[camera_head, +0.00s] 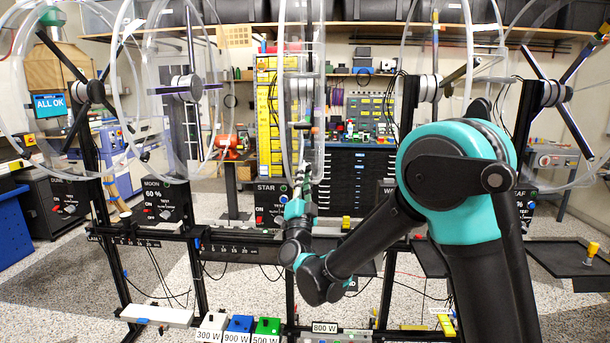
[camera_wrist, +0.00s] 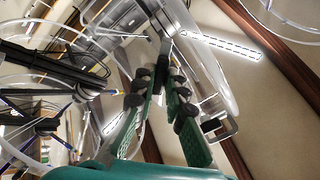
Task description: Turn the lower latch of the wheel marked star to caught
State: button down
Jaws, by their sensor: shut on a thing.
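The clear wheel marked star (camera_head: 283,90) stands nearly edge-on in the middle of the head view, above the black box labelled STAR (camera_head: 268,189). My gripper (camera_head: 308,158) reaches up to the lower part of this wheel. In the wrist view my gripper's green fingers (camera_wrist: 163,62) close on a small dark piece, which appears to be the lower latch (camera_wrist: 165,46), beside the clear rim. The fingers hide part of it, and its turned position cannot be told.
Other clear wheels with dark spokes stand left (camera_head: 88,90) and right (camera_head: 548,92) of it. A black rail (camera_head: 150,233) runs below them. A black drawer cabinet (camera_head: 355,180) stands behind.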

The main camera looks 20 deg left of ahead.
jog(key=m, duration=0.3)
jog(key=shift+m, duration=0.4)
jog(key=m, duration=0.4)
jog(key=c, duration=1.4)
grip_release()
jog(key=shift+c, duration=0.2)
jog(key=shift+s, duration=0.1)
jog(key=v, duration=0.6)
jog(key=shift+s+f, duration=0.3)
jog(key=shift+d, duration=0.1)
